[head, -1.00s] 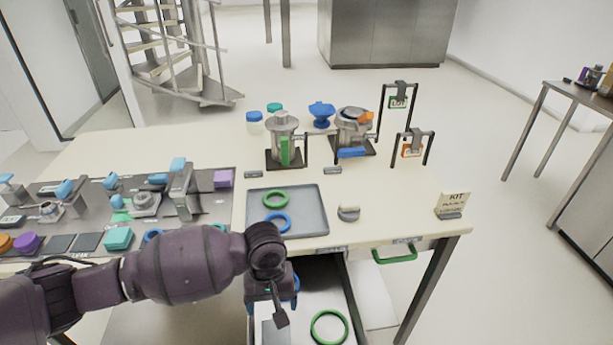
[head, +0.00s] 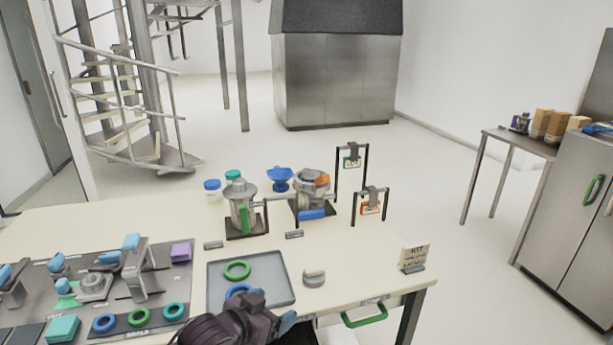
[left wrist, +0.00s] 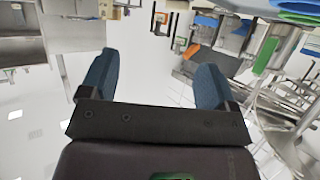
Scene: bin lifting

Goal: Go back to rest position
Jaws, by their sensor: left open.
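My left gripper (head: 287,322) is low at the bottom edge of the head view, in front of the table's near edge and overlapping the front of the grey tray. Part of the forearm is cut off. In the left wrist view its two blue fingers (left wrist: 153,78) stand wide apart with nothing between them. My right gripper is not in view. On the tray (head: 280,292) lie a green ring (head: 237,270) and a blue ring (head: 238,291), the blue one partly hidden by my left arm.
The table (head: 350,285) carries a tool board (head: 165,275) at left, two machines at the back, and a KIT sign (head: 414,258) at right. A green drawer handle (head: 364,315) sticks out in front. A side table (head: 520,140) stands at far right. Open floor lies right of the table.

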